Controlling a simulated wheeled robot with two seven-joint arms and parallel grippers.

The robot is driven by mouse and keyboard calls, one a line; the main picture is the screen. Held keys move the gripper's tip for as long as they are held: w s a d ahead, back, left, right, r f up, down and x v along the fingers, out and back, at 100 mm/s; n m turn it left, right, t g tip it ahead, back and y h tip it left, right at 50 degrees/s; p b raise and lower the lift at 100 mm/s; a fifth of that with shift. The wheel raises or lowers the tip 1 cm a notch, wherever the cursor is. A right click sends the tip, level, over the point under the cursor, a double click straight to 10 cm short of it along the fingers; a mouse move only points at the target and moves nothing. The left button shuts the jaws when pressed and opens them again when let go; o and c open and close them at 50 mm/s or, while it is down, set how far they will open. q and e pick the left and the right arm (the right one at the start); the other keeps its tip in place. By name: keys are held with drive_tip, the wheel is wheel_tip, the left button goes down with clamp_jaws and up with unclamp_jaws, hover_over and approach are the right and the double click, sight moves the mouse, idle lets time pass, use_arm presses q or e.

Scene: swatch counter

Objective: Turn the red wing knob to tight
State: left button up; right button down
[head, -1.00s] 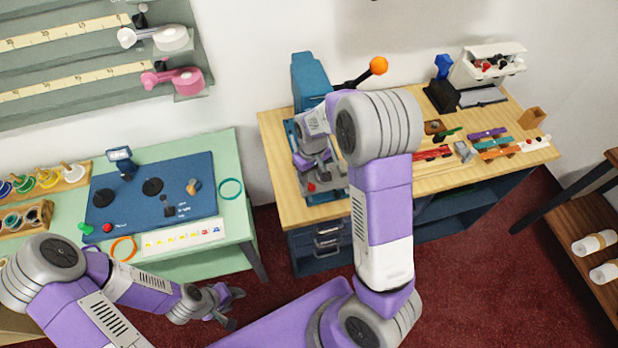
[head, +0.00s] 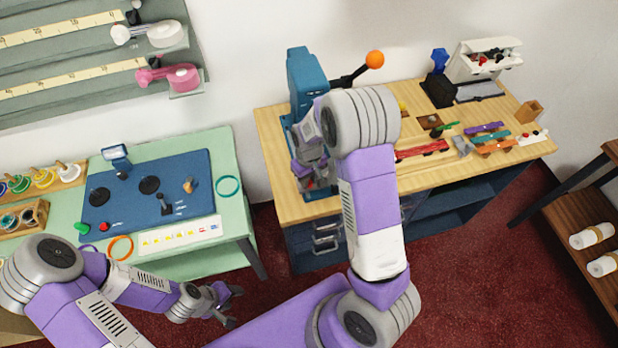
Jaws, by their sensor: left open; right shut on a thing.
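The blue press (head: 306,75) with an orange-ball lever stands at the left end of the wooden bench. My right gripper (head: 312,182) reaches down at the foot of the press. It is shut on the red wing knob, of which only a small bit of red shows between the fingers. The fingers and wrist hide most of the knob and any marks around it, so I cannot tell its angle. My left gripper (head: 229,304) is open and empty, low in front of the green table.
The green table (head: 228,195) at left carries a blue panel (head: 125,215) with knobs and a switch. The wooden bench (head: 420,180) holds several coloured clips, a red strip (head: 421,150) and a white bin (head: 483,65). A shelf with white rolls stands at right.

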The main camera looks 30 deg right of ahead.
drive_tip(key=shift+m+p, duration=0.35)
drive_tip(key=shift+m, duration=1.55)
drive_tip(key=c, duration=0.9)
unclamp_jaws()
drive_tip(key=shift+c, duration=0.2)
wheel_tip(320, 180, up, 8)
drive_tip(key=shift+f+p, duration=0.2)
drive_tip(key=shift+p, duration=0.25)
